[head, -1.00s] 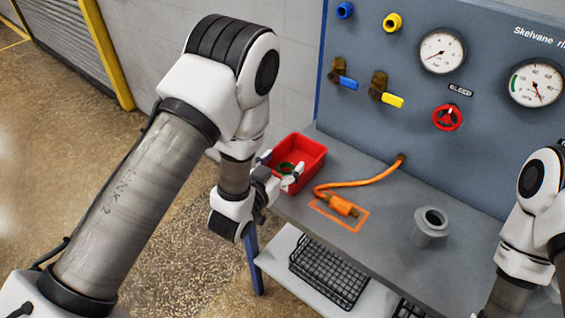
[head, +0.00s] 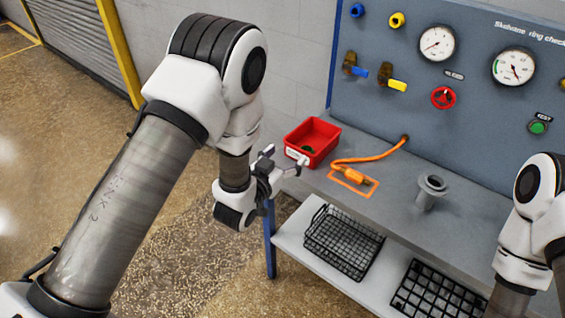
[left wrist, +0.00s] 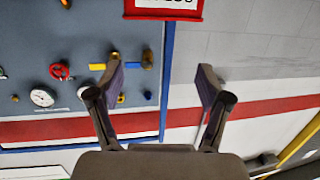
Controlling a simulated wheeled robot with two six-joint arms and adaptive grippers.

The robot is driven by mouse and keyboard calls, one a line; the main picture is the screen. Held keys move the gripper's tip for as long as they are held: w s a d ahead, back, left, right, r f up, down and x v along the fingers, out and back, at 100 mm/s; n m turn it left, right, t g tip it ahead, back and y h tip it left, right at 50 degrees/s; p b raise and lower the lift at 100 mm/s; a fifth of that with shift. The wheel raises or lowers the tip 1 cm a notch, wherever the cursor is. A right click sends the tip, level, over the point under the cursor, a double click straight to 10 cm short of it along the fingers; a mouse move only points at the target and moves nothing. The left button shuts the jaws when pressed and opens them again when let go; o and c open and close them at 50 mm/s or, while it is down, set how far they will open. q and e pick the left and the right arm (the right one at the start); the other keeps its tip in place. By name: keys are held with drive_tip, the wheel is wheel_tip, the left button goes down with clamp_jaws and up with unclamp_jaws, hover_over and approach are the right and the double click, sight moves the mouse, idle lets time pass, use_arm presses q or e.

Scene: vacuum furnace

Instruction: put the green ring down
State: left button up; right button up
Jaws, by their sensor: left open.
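The green ring (head: 307,150) shows as a small dark green patch inside the red bin (head: 322,131), low against the inner wall; most of it is hidden by the bin's front wall. My left gripper (head: 286,158) is open and empty, just in front of the bin and apart from the ring. In the left wrist view its two spread fingers (left wrist: 161,82) have nothing between them, and the bin's red front with a white label (left wrist: 166,9) shows at the top edge. My right arm is at the right edge, its gripper out of view.
An orange hose (head: 372,157) lies on the grey bench beside an orange outlined rectangle. A grey hollow post (head: 431,192) stands further right. Wire baskets (head: 343,243) sit on the lower shelf. The panel (head: 465,90) with gauges and valves rises behind the bench.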

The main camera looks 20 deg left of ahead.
use_arm(q)
drive_tip(key=s+a+f+n+g+y, duration=0.1)
drive_tip(key=s+a+f+g, duration=0.1)
drive_tip(key=s+f+g, duration=0.35)
drive_tip(key=s+a+f+g+y, duration=0.1)
drive_tip(key=s+a+f+g, duration=0.15)
drive_tip(key=s+f, duration=0.65)
drive_tip(key=s+a+f+g, duration=0.1)
drive_tip(key=s+f+g, duration=0.1)
drive_tip(key=s, duration=0.5)
drive_tip(key=s+a+f+n+g, duration=0.1)
drive_tip(key=s+f+g, duration=0.2)
drive_tip(key=s, duration=0.4)
drive_tip(key=s+a+f+g+y, duration=0.1)
drive_tip(key=s+f+g, duration=0.2)
drive_tip(key=s+f, duration=0.2)
drive_tip(key=shift+s, duration=1)
